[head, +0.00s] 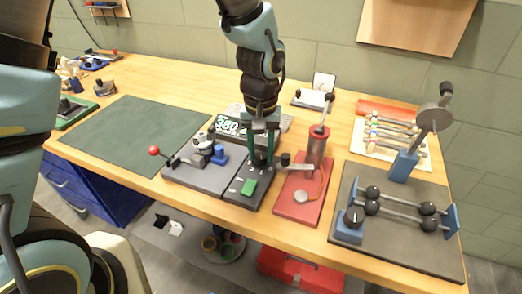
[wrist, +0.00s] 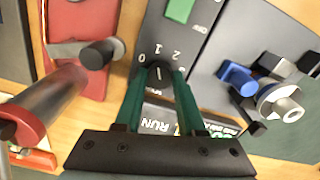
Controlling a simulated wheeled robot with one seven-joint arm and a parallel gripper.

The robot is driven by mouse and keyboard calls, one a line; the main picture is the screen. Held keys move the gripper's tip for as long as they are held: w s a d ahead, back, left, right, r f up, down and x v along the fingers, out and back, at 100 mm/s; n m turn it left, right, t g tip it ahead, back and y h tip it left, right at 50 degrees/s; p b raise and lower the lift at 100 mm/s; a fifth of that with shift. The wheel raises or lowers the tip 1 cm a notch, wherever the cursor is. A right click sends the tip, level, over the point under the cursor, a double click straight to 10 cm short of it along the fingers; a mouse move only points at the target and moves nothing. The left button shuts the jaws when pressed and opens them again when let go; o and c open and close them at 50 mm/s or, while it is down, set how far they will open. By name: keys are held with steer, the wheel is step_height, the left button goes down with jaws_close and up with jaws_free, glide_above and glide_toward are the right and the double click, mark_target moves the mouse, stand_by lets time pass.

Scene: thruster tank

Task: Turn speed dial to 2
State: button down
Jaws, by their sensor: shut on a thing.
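The speed dial (wrist: 160,77) is a small dark knob on a dark grey control box. White marks 0, 1 and 2 are printed around it, with 0 at the left, 1 in the middle and 2 at the right in the wrist view. My gripper (wrist: 159,72) has its two green fingers on either side of the knob, shut on it. I cannot tell for certain which mark the dial points to. In the head view my gripper (head: 262,155) reaches down to the box (head: 246,193), and its fingers largely hide the dial.
A green switch (head: 249,186) is on the same box. A display reading 380 (head: 228,124) stands behind. A red stand with a cylinder (head: 317,145) is close at the right.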

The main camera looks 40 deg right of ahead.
mark_target(261, 155)
steer(key=m, duration=0.5)
steer(key=shift+m+p, duration=0.7)
steer(key=shift+m, duration=1.8)
steer(key=c, duration=0.5)
jaws_free()
step_height(261, 155, up, 11)
steer(key=b, duration=0.1)
steer(key=shift+f, duration=0.1)
